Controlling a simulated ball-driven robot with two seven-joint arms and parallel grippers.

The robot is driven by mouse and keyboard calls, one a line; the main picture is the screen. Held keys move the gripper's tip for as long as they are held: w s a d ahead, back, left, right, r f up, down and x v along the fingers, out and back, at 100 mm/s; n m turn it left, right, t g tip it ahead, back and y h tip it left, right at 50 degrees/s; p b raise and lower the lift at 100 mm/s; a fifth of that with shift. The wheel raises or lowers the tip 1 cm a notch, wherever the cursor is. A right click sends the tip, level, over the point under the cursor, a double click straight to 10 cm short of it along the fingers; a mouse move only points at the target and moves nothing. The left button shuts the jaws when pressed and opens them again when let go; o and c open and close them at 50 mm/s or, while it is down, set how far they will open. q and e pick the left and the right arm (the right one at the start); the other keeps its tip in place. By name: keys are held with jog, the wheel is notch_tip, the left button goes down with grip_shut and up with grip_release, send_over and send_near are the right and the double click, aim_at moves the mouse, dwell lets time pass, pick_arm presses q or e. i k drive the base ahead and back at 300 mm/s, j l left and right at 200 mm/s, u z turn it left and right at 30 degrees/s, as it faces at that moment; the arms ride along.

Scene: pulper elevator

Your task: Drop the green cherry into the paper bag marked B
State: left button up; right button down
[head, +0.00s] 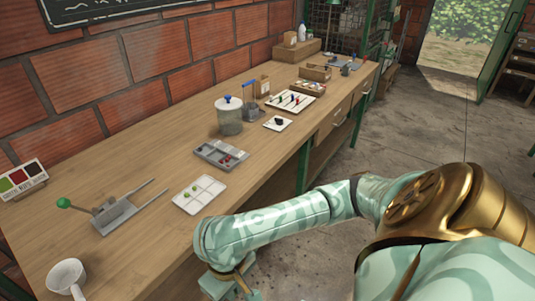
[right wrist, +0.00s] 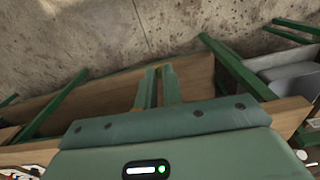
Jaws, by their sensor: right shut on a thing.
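My right gripper (head: 252,291) is low at the front edge of the bench, beside the wooden top. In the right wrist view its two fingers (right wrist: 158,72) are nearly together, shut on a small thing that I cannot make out. Small green cherries (head: 187,194) lie in the left part of a white divided tray (head: 206,196) on the bench. A small brown paper bag (head: 265,86) stands upright farther along, behind a wire holder; its mark is too small to read. My left gripper is not in view.
A grey tray with red cherries (head: 227,160), a lidded jar (head: 229,120), a metal device with a green knob (head: 115,214) and a white cup (head: 67,277) stand on the bench (head: 150,155). A brick wall (head: 90,75) runs behind. The floor at right is clear.

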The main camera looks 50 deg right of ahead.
aim_at(262, 95)
jog(key=l+u, duration=0.15)
jog(key=l, duration=0.8)
jog(key=l+u, duration=0.1)
jog(key=l, duration=0.85)
jog(key=k+l+u, duration=0.15)
jog(key=l, duration=0.8)
jog(key=i+l+u, duration=0.1)
jog(key=l, duration=0.35)
jog(key=i+l, duration=0.15)
jog(key=l, duration=0.35)
jog(key=i+l+u, duration=0.15)
jog(key=l, duration=0.3)
jog(key=i+l, duration=0.2)
jog(key=l+u, duration=0.05)
jog(key=l, duration=0.05)
